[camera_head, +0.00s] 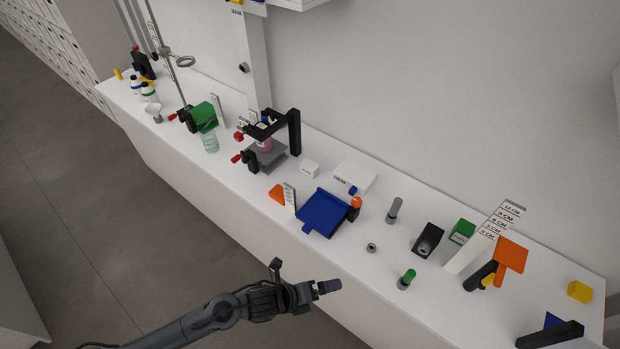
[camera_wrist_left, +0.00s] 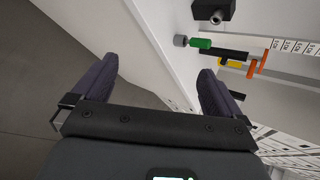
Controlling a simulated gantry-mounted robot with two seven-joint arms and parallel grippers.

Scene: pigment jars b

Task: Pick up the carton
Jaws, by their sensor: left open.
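I cannot tell for sure which thing is the carton. A small green box with a pale label (camera_head: 462,232) stands on the right half of the bench, beside a black block with a round opening (camera_head: 428,240). A small plain white box (camera_head: 310,168) stands nearer the back wall, left of a flat white device. My left gripper (camera_head: 328,287) is in front of the bench's front edge, apart from both boxes. In the left wrist view my left gripper (camera_wrist_left: 158,85) is open, with nothing between its fingers. My right gripper is not in view.
The white bench (camera_head: 340,250) holds a blue tray (camera_head: 322,213), a grey cylinder (camera_head: 394,210), a green-topped cylinder (camera_head: 407,279), an orange plate (camera_head: 511,256) and a yellow cube (camera_head: 580,291). A black clamp frame (camera_head: 294,131) rises at the back. Floor (camera_head: 70,210) is clear at left.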

